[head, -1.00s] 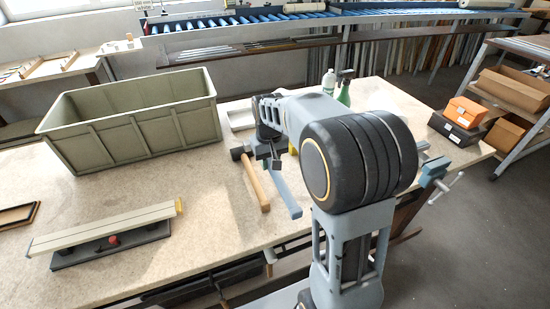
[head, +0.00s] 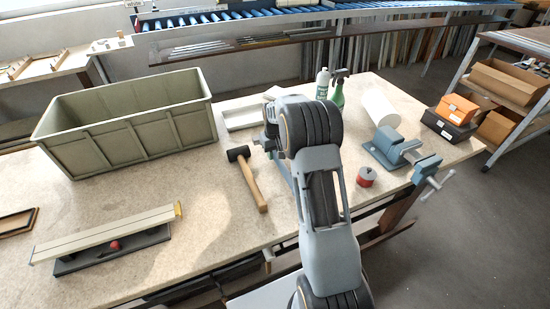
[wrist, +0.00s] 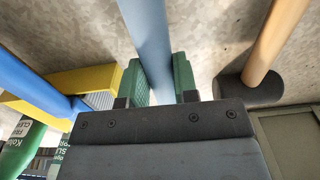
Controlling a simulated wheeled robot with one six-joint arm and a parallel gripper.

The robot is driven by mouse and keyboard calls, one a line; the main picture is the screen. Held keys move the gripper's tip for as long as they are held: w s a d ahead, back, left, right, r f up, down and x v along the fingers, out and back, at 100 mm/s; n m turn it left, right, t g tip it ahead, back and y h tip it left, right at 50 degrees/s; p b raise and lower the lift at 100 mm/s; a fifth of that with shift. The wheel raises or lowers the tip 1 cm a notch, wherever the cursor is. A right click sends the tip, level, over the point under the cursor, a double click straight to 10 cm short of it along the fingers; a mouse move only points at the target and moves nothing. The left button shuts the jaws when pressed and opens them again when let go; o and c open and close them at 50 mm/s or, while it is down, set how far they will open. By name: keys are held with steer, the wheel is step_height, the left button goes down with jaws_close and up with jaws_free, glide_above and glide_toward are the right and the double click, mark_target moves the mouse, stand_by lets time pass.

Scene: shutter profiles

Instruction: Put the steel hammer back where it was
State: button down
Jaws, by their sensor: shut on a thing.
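My gripper (wrist: 165,84) has green finger pads closed on the light blue-grey handle of the steel hammer (wrist: 148,38) in the wrist view. The handle runs from between the pads towards the top edge. The hammer's head is hidden behind the gripper body. In the head view my gripper (head: 271,150) is low over the bench, just right of the black mallet, and my arm hides most of the held hammer. I cannot tell whether the hammer touches the bench.
A black mallet with a wooden handle (head: 254,182) lies left of my gripper. A grey-green crate (head: 125,125), spray bottle (head: 338,92), vise (head: 388,150) and red tin (head: 366,177) stand around.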

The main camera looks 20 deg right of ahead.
mark_target(275, 159)
steer(key=shift+w+d+f, duration=0.1)
steer(key=shift+w+f, duration=0.05)
steer(key=shift+f, duration=0.05)
steer(key=shift+w+d+f+p, duration=0.1)
steer(key=shift+f+p, duration=0.2)
steer(key=shift+f, duration=1.35)
steer(key=shift+f, duration=0.2)
steer(key=c, duration=0.9)
jaws_free()
steer(key=shift+r, duration=0.1)
